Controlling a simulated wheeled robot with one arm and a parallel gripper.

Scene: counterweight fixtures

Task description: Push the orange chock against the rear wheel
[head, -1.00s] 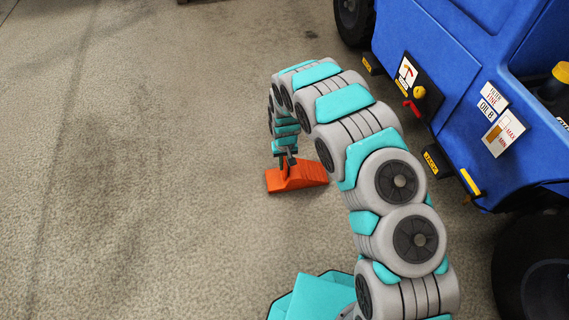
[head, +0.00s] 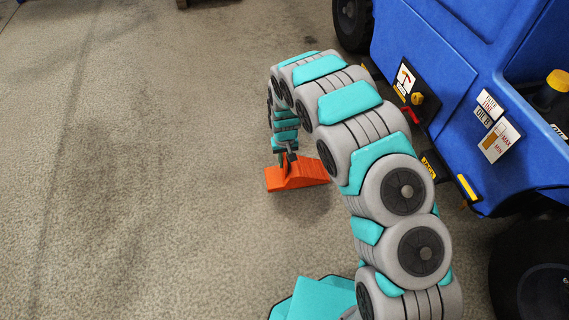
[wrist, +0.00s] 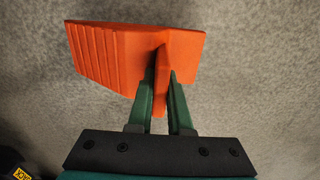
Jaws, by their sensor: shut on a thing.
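The orange chock (head: 308,174) is a ribbed wedge at the floor, left of the blue vehicle, with its thin end toward the right in the head view. My gripper (head: 287,158) is above it. In the wrist view, the green fingers (wrist: 163,78) are shut on an upright rib of the chock (wrist: 105,52). One dark wheel (head: 351,22) shows at the top of the head view and another (head: 538,275) at the lower right. Neither is labelled as the rear wheel. The chock is apart from both. Whether it touches the floor is unclear.
The blue vehicle (head: 430,45) fills the right side, with yellow-marked tabs, a red lever (head: 411,116) and labels along its side. My arm arches between it and the chock. The carpet-like floor (head: 130,170) at left is clear.

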